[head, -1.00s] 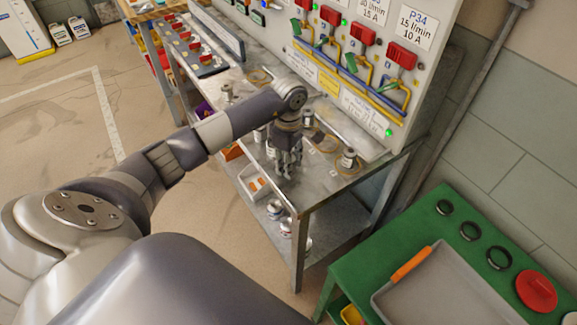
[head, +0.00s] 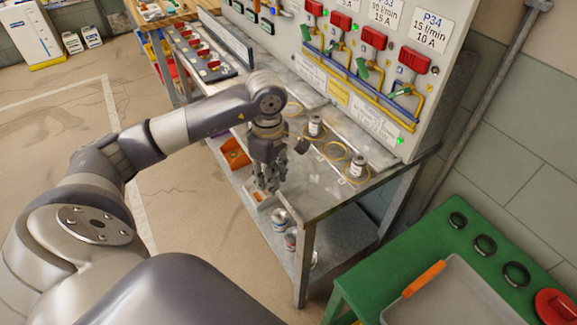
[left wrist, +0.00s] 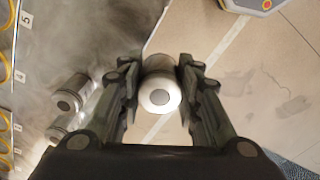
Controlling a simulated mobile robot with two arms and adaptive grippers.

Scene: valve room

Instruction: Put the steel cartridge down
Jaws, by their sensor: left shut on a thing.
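My left gripper (head: 267,186) hangs fingers down at the front edge of the grey metal bench (head: 318,192). In the left wrist view, the left gripper (left wrist: 157,92) is shut on the steel cartridge (left wrist: 160,94), which shows a pale round end with a grey centre. Behind the cartridge the left wrist view shows floor and the bench edge. In the head view the fingers mostly hide the cartridge. My right gripper is not in view.
Other cartridges stand on the bench, one at the back (head: 315,127) and one near its right end (head: 357,167), by yellow rings (head: 333,150). Several cans (head: 281,219) stand on the lower shelf. The valve panel (head: 345,75) rises behind. A green table (head: 405,260) is at right.

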